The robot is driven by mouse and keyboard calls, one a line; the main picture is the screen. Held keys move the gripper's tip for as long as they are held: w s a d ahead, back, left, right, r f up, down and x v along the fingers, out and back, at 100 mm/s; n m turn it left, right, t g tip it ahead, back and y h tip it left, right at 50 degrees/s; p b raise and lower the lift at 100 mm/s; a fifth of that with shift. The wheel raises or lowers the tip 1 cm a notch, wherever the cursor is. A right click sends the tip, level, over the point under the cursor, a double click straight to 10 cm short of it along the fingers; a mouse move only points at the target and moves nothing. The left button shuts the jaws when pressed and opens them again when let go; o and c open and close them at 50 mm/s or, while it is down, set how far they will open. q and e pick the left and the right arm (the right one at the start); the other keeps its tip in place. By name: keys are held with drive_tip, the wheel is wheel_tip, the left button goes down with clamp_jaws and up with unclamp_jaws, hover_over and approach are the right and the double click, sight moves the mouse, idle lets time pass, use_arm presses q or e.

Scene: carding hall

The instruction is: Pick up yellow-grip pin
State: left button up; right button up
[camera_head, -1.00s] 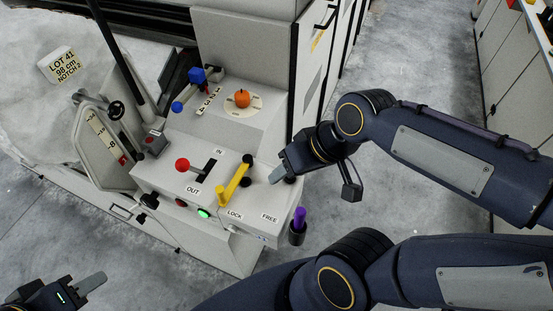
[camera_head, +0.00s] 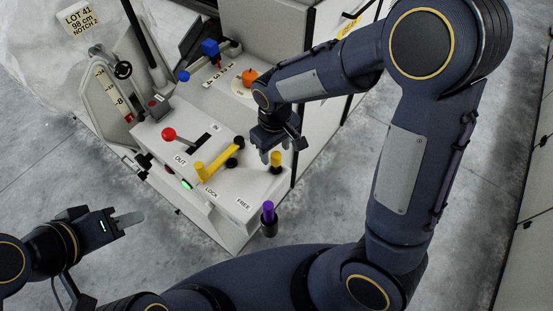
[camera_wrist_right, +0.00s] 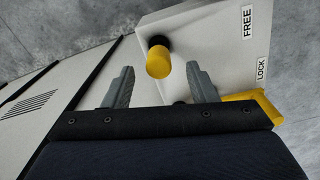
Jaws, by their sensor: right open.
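The yellow-grip pin (camera_head: 275,159) stands upright in a dark collar near the right corner of the machine's light panel. In the right wrist view its yellow grip (camera_wrist_right: 158,62) shows between and just beyond my fingertips, with clear space on both sides. My right gripper (camera_head: 272,150) is open and empty, pointing down close above the pin. My left gripper (camera_head: 130,219) is at the lower left, away from the panel; its finger is seen side-on, so its opening does not show.
A yellow lever (camera_head: 218,158) lies beside the pin, near the LOCK label. A red-knobbed lever (camera_head: 169,134), an orange knob (camera_head: 249,76) and blue knobs (camera_head: 210,47) are further back. A purple-topped pin (camera_head: 268,210) sits in a dark holder at the panel's front side.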

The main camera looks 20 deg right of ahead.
drive_tip(key=shift+d+f, duration=0.1)
drive_tip(key=shift+f, duration=1.8)
drive_tip(key=c, duration=1.1)
wheel_tip(320, 180, up, 10)
drive_tip(key=shift+r, duration=0.1)
drive_tip(key=shift+r, duration=0.1)
wheel_tip(320, 180, up, 8)
drive_tip(key=p, duration=0.6)
hover_over(276, 155)
drive_tip(key=shift+f, duration=0.2)
